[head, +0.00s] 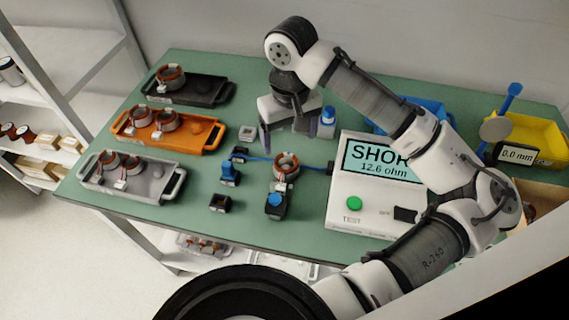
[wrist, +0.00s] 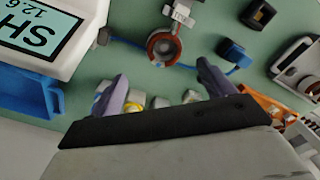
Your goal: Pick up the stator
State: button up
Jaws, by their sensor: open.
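A copper-wound stator ring (head: 286,162) with a white connector sits beside the tester in the middle of the green bench. It also shows in the wrist view (wrist: 163,47), beyond my fingertips, with a blue lead on either side. My gripper (head: 290,136) is open and empty, above and behind that stator in the head view. In the wrist view its two fingers (wrist: 161,76) are spread apart, clear of the ring. Other stators sit on the black tray (head: 207,91), the orange tray (head: 180,142) and the grey tray (head: 143,191).
The tester (head: 373,214) stands right of the stator; its screen reads SHOR, partly hidden, and 12.6 ohm. Blue clamps (head: 230,172) and small black blocks (head: 220,203) lie close by. A blue bin (head: 410,103) and yellow bin (head: 545,135) stand at the right.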

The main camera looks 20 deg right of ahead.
aim_at(285, 166)
notch_tip(285, 166, down, 4)
jog(key=shift+r, duration=0.1)
jog(key=shift+a+f+p, duration=0.2)
jog(key=shift+f+p, duration=0.2)
jog(key=shift+f, duration=1)
jog(key=shift+a+f+p, duration=0.2)
jog(key=shift+f+p, duration=0.2)
jog(key=shift+f, duration=1)
jog(key=c, duration=1.3)
jog(key=shift+r, duration=0.1)
